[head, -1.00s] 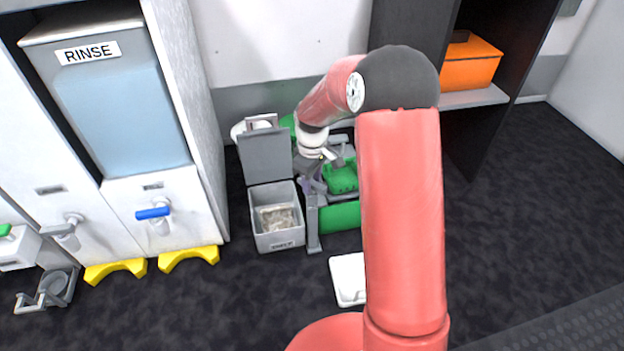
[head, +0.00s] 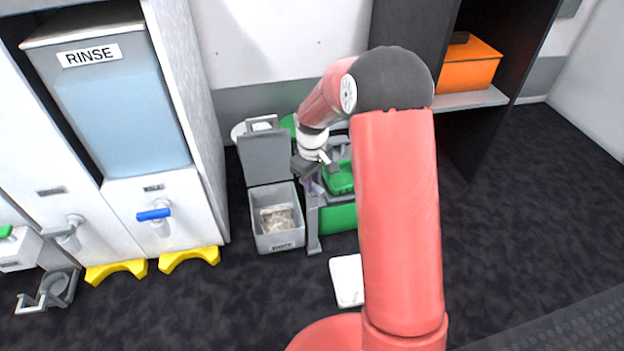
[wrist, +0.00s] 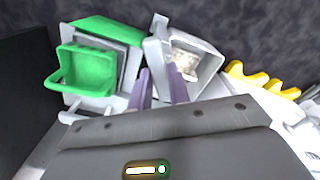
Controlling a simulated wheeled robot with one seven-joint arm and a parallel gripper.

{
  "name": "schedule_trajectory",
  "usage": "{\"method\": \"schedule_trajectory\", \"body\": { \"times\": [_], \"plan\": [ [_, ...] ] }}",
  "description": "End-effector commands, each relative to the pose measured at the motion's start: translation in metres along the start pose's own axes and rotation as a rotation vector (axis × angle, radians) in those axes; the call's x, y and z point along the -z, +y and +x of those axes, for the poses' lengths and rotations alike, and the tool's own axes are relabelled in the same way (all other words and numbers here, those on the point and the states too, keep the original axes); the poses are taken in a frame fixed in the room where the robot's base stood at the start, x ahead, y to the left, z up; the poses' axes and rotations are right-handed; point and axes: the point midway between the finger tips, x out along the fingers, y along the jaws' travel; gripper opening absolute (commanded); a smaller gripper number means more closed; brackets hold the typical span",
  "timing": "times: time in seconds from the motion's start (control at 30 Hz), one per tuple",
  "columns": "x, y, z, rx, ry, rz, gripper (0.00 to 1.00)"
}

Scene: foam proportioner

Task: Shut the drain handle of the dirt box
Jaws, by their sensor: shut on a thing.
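The dirt box (head: 278,240) is a grey open-topped box on the floor, its lid (head: 265,157) raised at the back and pale debris inside. It shows at the upper right in the wrist view (wrist: 212,62). My gripper (head: 312,186) is low at the box's right rear side. In the wrist view, its purple fingers (wrist: 160,82) are shut on a grey piece between their tips, beside the box. This piece appears to be the drain handle (wrist: 157,56); its outline is partly hidden by the fingers, and its exact angle is unclear.
A grey post (head: 313,232) and a green unit with a tray (head: 341,180) stand right of the box, close to my gripper. A white pad (head: 347,280) lies in front. The RINSE tank cabinet (head: 160,215) and yellow feet (head: 190,258) are left.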

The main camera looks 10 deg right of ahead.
Motion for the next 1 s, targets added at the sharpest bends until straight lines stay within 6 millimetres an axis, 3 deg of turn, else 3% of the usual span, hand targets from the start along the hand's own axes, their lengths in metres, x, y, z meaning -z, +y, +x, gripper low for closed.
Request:
{"method": "schedule_trajectory", "body": {
  "times": [0.6,1.0],
  "plan": [
    [0.0004,-0.0002,-0.0012,0.000,0.001,0.477,0.00],
    [0.0005,0.0000,-0.0006,0.000,0.001,0.593,0.00]
  ]
}}
